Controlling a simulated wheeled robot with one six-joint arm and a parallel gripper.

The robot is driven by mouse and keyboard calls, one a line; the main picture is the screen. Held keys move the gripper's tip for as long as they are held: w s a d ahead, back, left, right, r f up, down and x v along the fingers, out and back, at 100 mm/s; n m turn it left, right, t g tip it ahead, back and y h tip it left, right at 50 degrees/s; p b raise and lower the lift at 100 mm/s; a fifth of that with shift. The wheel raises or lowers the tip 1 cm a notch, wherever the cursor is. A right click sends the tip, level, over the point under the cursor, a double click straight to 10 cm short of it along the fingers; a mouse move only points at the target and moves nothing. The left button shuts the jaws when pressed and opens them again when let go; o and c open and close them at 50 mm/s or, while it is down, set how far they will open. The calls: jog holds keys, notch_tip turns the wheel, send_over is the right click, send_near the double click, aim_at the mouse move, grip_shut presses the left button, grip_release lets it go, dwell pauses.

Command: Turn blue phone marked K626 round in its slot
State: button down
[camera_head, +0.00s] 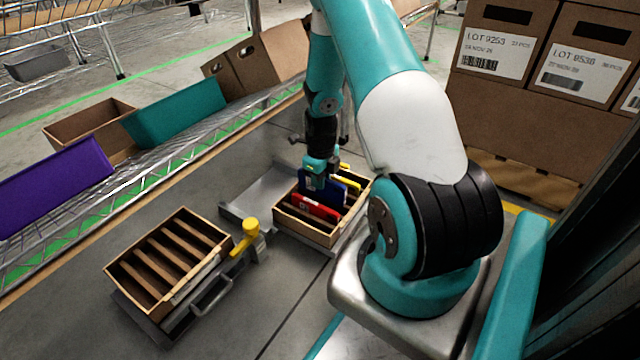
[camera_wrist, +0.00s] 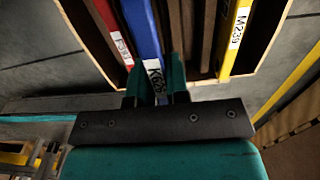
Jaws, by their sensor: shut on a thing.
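The blue phone (camera_wrist: 142,32) marked K626 sits in a slotted wooden carton (camera_head: 306,230), its label readable in the wrist view. My gripper (camera_wrist: 158,92) is shut on the phone's near end. In the head view my gripper (camera_head: 318,172) reaches down from above, and the blue phone (camera_head: 330,192) shows just below it, standing out above the carton's rim. How deep its lower edge sits in the slot is hidden. A red phone (camera_head: 316,208) stands beside it in the same carton, and also shows in the wrist view (camera_wrist: 112,35).
Yellow phones stand in the same carton, one marked M239 (camera_wrist: 234,38). An empty slotted carton (camera_head: 166,254) sits at the left, with a yellow-knobbed clamp (camera_head: 248,232) between the cartons. A rack with a teal bin (camera_head: 178,112) and a purple bin (camera_head: 52,188) runs behind.

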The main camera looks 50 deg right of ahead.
aim_at(320, 196)
jog(key=shift+f+b, duration=0.6)
jog(key=shift+b, duration=0.25)
jog(key=shift+f+b, duration=0.75)
jog(key=shift+f, duration=1.3)
jog(key=shift+f, duration=0.3)
jog(key=c, duration=1)
grip_release()
notch_tip(320, 196, up, 17)
jog(key=p, duration=1)
jog(key=shift+r+p, duration=0.2)
jog(key=shift+p, duration=0.15)
